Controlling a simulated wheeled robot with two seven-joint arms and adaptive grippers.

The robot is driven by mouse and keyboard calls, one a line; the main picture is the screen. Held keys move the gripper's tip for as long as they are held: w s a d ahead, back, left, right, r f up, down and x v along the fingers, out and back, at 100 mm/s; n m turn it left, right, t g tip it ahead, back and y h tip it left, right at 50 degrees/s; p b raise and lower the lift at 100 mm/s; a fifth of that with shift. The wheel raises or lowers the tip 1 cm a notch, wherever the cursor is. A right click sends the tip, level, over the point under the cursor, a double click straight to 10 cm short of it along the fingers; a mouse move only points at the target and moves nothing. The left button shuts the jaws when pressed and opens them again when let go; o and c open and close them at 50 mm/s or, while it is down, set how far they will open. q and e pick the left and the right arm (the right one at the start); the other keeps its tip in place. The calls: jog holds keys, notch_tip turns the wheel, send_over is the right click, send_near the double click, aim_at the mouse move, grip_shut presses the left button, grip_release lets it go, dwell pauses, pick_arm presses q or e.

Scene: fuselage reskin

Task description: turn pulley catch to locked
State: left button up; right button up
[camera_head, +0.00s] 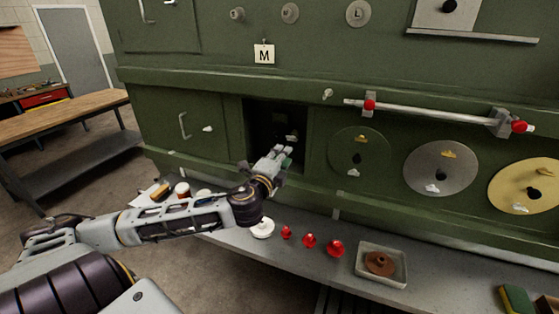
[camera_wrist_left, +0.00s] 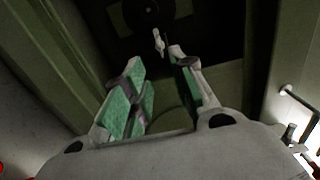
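A small pale lever (camera_head: 292,137), which looks like the pulley catch, sits inside a dark square recess (camera_head: 262,120) in the green panel. In the left wrist view the lever (camera_wrist_left: 158,42) hangs just below a dark round disc (camera_wrist_left: 145,12). My left gripper (camera_head: 283,152) is at the mouth of the recess, below the lever. In the left wrist view its green-padded fingers (camera_wrist_left: 156,62) are apart with nothing between them, and the lever is beyond their tips. I cannot read whether the catch is locked. My right gripper is not in view.
A grey shelf (camera_head: 230,236) runs below the panel, with red knobs (camera_head: 309,240), a white round piece (camera_head: 262,229) and a tray (camera_head: 366,276) holding a brown disc. A metal rail (camera_head: 430,111) and several round discs are right of the recess. A wooden bench (camera_head: 75,113) stands left.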

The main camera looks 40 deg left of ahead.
pick_arm(q)
jog(key=shift+v, duration=0.85)
jog(key=shift+s, duration=0.1)
